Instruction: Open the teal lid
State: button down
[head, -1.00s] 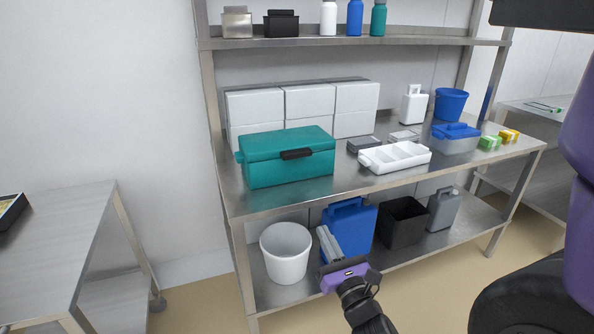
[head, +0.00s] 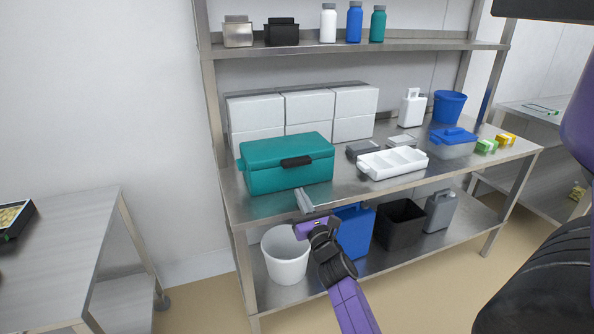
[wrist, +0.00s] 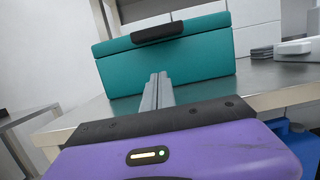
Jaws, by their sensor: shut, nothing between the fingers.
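The teal lid (head: 270,149) is the top of a teal box (head: 290,178) on the left part of the steel table. It is shut, with a dark handle (head: 297,161) at its front edge. In the wrist view the handle (wrist: 159,33) is above and beyond the fingertips. My gripper (head: 304,200) is in front of the box, near the table's front edge, lower than the handle and apart from it. Its fingers are shut with nothing between them, and they also show in the wrist view (wrist: 157,88).
White boxes (head: 308,107) stand behind the teal box. A white divided tray (head: 392,163) and a blue-lidded container (head: 453,142) sit to its right. A shelf (head: 360,48) with bottles runs above. A white bin (head: 285,255) stands below, left of a blue container (head: 355,231).

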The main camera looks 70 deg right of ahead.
jog(key=x, duration=0.3)
jog(key=shift+w+d+r+p, duration=0.15)
jog(key=shift+d+r+p, duration=0.1)
jog(key=shift+p, duration=0.15)
notch_tip(320, 180, up, 2)
jog(key=shift+r+p, duration=0.15)
jog(key=shift+p, duration=0.8)
jog(key=shift+r+p, duration=0.6)
jog(key=shift+r, duration=0.1)
jog(key=shift+w+r+p, duration=0.1)
jog(key=shift+r+p, duration=0.05)
jog(key=shift+p, duration=0.15)
